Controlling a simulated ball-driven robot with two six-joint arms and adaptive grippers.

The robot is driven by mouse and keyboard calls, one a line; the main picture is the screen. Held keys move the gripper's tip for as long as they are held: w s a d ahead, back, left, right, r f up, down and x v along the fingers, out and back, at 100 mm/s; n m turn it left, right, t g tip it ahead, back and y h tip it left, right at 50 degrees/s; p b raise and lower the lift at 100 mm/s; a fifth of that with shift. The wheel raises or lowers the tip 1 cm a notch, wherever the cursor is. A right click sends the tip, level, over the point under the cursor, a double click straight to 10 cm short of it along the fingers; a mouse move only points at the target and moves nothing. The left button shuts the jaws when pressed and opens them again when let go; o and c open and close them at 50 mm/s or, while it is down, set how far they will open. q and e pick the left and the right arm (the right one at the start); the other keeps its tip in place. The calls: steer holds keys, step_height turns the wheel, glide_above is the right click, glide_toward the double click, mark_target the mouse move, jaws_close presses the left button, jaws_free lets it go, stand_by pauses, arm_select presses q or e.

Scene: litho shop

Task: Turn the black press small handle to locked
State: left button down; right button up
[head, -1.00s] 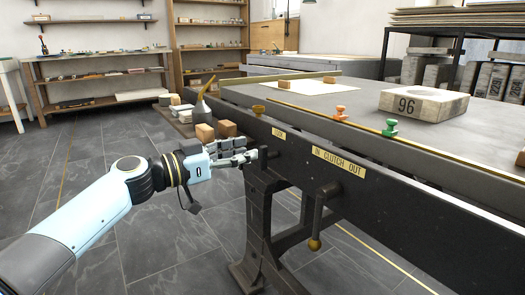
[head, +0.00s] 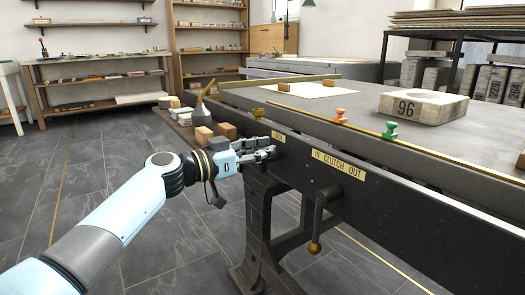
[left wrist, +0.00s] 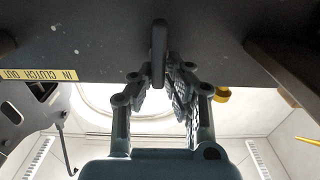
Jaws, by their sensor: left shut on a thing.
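The black press (head: 400,220) stands at the right, its dark side rail facing me. Its small handle (left wrist: 159,48) is a short dark bar with a rounded end, standing out from the rail in the left wrist view. My left gripper (head: 258,152) is at the rail just below a small brass plate (head: 279,136), too small to read surely. In the left wrist view the gripper (left wrist: 160,82) has a finger on each side of the handle and is shut on it. In the head view the fingers largely hide the handle. My right gripper is not in view.
A longer lever with a brass knob (head: 314,247) hangs from the rail under the "IN CLUTCH OUT" plate (head: 339,163). The press bed carries a green stamp (head: 390,130), an orange stamp (head: 339,117) and block 96 (head: 424,106). Open floor lies at the left.

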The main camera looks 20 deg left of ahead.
arm_select(q)
steer(key=shift+s+d+f, duration=0.1)
steer(key=shift+f, duration=0.2)
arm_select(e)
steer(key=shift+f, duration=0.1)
arm_select(q)
steer(key=shift+n, duration=0.4)
steer(key=shift+f+b, duration=0.1)
steer(key=shift+b, duration=0.25)
steer(key=shift+w+a+f+n+b, duration=0.25)
steer(key=shift+a+f+n, duration=0.1)
steer(key=shift+n, duration=2.5)
steer(key=shift+w+a+f+n+b, duration=0.1)
steer(key=shift+w+a+f+n, duration=0.2)
steer(key=shift+n, duration=2.6)
steer(key=shift+w+a+f+n+b, duration=0.2)
steer(key=shift+a+f+n, duration=0.15)
steer(key=shift+n, duration=2.5)
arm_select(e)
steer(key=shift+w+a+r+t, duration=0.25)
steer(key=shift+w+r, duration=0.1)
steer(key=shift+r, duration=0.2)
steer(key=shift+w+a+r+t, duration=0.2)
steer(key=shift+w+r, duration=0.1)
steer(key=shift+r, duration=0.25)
arm_select(q)
steer(key=shift+f, duration=0.1)
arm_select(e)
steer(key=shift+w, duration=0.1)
